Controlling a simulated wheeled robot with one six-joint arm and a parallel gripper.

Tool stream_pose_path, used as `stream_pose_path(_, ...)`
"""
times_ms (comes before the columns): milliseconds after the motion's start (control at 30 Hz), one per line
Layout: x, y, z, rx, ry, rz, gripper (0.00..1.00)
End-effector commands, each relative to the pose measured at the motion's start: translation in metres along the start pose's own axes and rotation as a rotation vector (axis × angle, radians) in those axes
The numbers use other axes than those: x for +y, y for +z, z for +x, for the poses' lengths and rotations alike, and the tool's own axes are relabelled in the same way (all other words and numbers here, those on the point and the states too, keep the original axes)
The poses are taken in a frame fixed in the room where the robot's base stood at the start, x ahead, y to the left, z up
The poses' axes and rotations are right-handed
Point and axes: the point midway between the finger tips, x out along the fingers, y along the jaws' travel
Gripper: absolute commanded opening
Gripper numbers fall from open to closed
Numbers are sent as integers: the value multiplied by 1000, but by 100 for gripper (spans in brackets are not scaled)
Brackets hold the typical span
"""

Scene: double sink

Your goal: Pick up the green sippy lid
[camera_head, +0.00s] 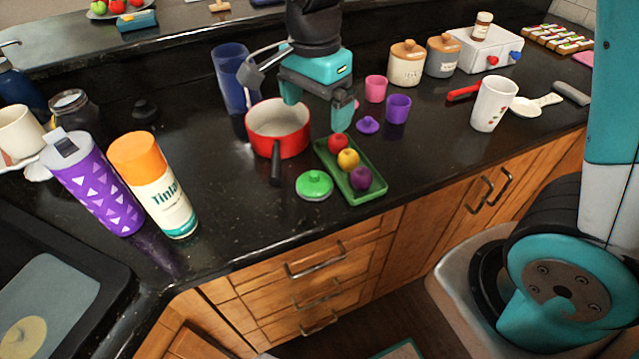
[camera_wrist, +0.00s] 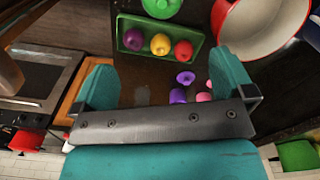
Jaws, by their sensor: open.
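The green sippy lid (camera_head: 314,184) lies on the dark counter near its front edge, knob up, left of the green tray (camera_head: 368,166). In the wrist view the lid (camera_wrist: 161,6) is at the top edge, partly cut off, beyond the tray. My gripper (camera_head: 316,117) is open and empty. It is above the counter, behind the tray and to the right of the red pot, apart from the lid. In the wrist view its two fingers (camera_wrist: 161,68) are spread wide with nothing between them touching.
The tray holds a red, a yellow and a purple fruit. The red pot (camera_head: 278,125) stands behind the lid with its handle toward it. A purple lid (camera_head: 367,125), purple cup (camera_head: 397,108) and pink cup (camera_head: 375,88) stand right of my gripper. The counter left of the lid is clear.

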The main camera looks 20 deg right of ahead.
Motion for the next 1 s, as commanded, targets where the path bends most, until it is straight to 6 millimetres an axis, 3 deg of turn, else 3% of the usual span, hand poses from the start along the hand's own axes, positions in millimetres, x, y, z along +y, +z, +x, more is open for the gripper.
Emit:
stream_pose_path(500,1,-1,104,1,8,15,100)
stream_pose_path(767,0,0,123,1,4,14,100)
stream_pose_path(1000,-3,3,155,1,6,14,100)
